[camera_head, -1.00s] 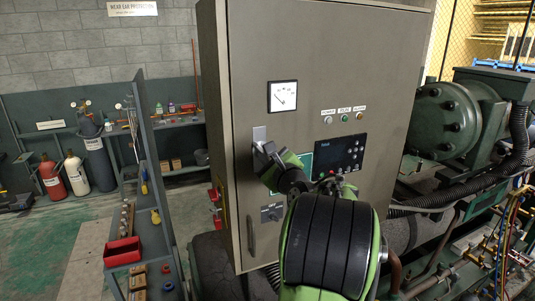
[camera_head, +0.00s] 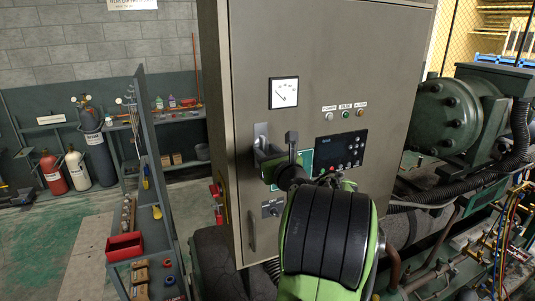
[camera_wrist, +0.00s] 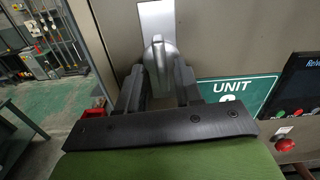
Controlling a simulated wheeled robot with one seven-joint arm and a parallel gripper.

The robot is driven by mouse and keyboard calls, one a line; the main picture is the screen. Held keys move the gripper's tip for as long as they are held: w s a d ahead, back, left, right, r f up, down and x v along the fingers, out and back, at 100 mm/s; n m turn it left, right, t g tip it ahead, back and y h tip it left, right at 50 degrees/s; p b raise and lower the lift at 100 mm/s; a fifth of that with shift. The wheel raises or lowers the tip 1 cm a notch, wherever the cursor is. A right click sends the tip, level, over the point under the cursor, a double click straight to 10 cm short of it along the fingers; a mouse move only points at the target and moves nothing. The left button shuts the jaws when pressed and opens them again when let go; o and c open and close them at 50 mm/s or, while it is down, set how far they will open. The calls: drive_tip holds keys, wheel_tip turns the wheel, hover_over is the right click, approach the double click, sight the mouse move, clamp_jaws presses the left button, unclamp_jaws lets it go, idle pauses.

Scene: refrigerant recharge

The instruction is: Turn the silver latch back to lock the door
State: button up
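The silver latch (camera_wrist: 160,52) sits on its bright plate on the cabinet door. In the wrist view it points down between my two fingers, and its lower end is partly hidden. The grey cabinet door (camera_head: 310,60) looks flush with the cabinet body. My gripper (camera_head: 277,143) is at the latch on the door's left side, with its fingers spread apart. In the wrist view my gripper (camera_wrist: 161,78) has one dark finger on each side of the latch. Whether either finger touches it I cannot tell.
A door handle (camera_head: 252,231) and a rotary switch (camera_head: 272,208) lie below the latch. A control panel (camera_head: 342,152) and a green unit sign (camera_wrist: 236,90) are just right of my gripper. Green machinery with hoses (camera_head: 450,115) stands to the right.

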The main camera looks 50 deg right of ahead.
drive_tip(key=shift+s, duration=0.1)
drive_tip(key=shift+s+a, duration=0.1)
drive_tip(key=shift+s, duration=0.2)
drive_tip(key=b+v, duration=0.3)
drive_tip(key=v, duration=0.5)
drive_tip(key=shift+a, duration=0.15)
